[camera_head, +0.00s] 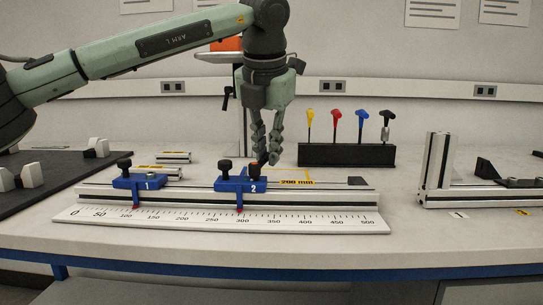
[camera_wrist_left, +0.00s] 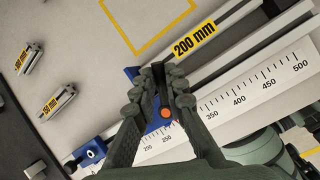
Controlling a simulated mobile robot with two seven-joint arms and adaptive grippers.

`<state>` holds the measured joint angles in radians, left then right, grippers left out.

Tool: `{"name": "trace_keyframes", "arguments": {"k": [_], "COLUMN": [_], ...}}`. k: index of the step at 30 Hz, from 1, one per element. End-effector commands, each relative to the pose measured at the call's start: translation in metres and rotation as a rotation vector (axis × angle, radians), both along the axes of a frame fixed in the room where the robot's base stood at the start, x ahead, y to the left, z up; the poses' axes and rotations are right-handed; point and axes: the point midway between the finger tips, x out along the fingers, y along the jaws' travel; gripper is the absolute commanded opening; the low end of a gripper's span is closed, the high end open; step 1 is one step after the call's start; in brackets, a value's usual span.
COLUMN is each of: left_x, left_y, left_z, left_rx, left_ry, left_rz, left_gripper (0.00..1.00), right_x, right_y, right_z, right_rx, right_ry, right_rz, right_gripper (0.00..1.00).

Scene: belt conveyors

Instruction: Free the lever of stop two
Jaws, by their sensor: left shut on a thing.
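Blue stop two (camera_head: 230,185), marked 2, sits on the aluminium rail (camera_head: 320,197), with its red pointer near 300 on the scale (camera_head: 330,222). Black knobs stand on top of it. My left gripper (camera_head: 267,160) reaches down from above to the right rear of stop two. In the left wrist view the gripper (camera_wrist_left: 159,70) is shut on the dark lever (camera_wrist_left: 164,92) of stop two, close by an orange round end. The fingers hide much of the lever and stop. Blue stop one (camera_head: 138,182), marked 1, sits further left on the rail. My right gripper is not in view.
A black rack (camera_head: 345,155) with coloured-handled tools stands behind. An aluminium profile fixture (camera_head: 437,165) stands at right, a dark mat (camera_head: 55,180) at left. The table front is clear.

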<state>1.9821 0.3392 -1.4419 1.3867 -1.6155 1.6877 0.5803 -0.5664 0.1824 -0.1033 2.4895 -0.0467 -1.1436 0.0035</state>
Motion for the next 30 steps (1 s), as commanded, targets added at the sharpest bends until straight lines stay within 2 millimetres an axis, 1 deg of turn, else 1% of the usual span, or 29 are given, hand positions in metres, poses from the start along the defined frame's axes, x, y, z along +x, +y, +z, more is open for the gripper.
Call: {"name": "trace_keyframes", "arguments": {"k": [3, 6, 15, 24, 30], "left_x": [0.003, 0.004, 0.007, 0.007, 0.007], "left_y": [0.003, 0.006, 0.015, 0.020, 0.021], "left_z": [0.001, 0.001, 0.001, 0.001, 0.001], "left_rx": [0.000, -0.001, -0.001, -0.001, -0.002], "left_ry": [-0.005, -0.003, -0.004, -0.003, -0.004], "left_rz": [0.112, 0.202, 0.427, 0.548, 0.575], "left_gripper": [0.00, 0.00, 0.00, 0.00, 0.00], "right_x": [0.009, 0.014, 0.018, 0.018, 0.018], "right_y": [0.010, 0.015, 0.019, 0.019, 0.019], "right_z": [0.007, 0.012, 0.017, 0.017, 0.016], "right_rx": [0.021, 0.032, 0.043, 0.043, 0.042], "right_ry": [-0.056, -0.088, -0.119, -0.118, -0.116], "right_rz": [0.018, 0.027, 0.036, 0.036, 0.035], "right_gripper": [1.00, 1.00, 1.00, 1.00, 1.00]}}
